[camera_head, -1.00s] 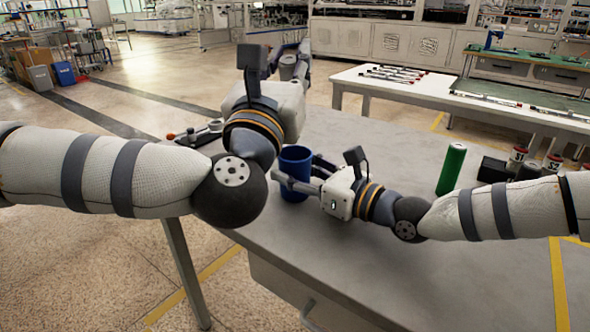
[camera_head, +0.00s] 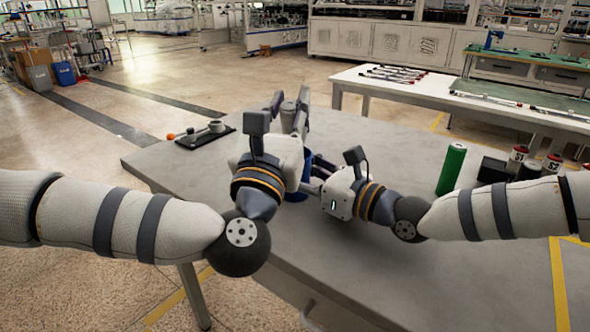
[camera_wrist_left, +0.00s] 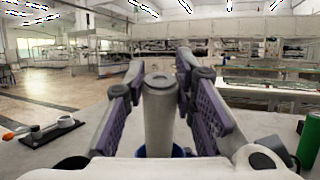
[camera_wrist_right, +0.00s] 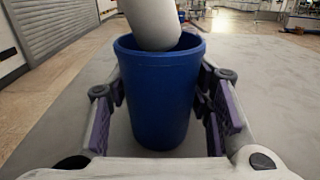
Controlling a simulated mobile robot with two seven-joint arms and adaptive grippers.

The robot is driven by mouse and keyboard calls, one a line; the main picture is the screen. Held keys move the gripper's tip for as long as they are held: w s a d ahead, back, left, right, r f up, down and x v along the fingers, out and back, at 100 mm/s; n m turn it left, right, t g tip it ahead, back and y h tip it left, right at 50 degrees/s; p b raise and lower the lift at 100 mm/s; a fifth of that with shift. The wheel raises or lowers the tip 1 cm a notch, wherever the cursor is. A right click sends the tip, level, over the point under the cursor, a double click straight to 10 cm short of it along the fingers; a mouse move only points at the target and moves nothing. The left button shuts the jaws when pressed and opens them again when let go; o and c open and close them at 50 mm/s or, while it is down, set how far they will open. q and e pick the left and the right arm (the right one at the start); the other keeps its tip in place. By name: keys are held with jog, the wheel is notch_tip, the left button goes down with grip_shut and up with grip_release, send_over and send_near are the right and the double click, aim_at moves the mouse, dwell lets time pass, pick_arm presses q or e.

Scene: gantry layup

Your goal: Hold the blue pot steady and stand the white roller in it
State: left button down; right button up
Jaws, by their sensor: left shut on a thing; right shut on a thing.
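The blue pot (camera_wrist_right: 157,100) stands upright on the table, between the fingers of my right gripper (camera_head: 318,170), which is shut on it. In the head view the pot (camera_head: 306,164) is mostly hidden behind my left gripper. The white roller (camera_wrist_left: 160,118) is held between the fingers of my left gripper (camera_head: 289,112), shut on it. In the right wrist view the roller (camera_wrist_right: 153,22) comes down from above, slightly tilted, with its lower end at the pot's mouth. How deep that end sits is hard to tell.
A green cylinder (camera_head: 451,169) stands on the grey table (camera_head: 370,250) at right, near dark blocks and red-and-white cans (camera_head: 517,157). A black tray (camera_head: 205,137) with a small orange-tipped tool lies at the far left corner. The table's middle back is clear.

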pick_arm(q)
jog(key=c, duration=1.2)
grip_release()
jog(key=shift+c, duration=0.2)
jog(key=v, duration=1.2)
pick_arm(e)
jog(key=o, duration=1.2)
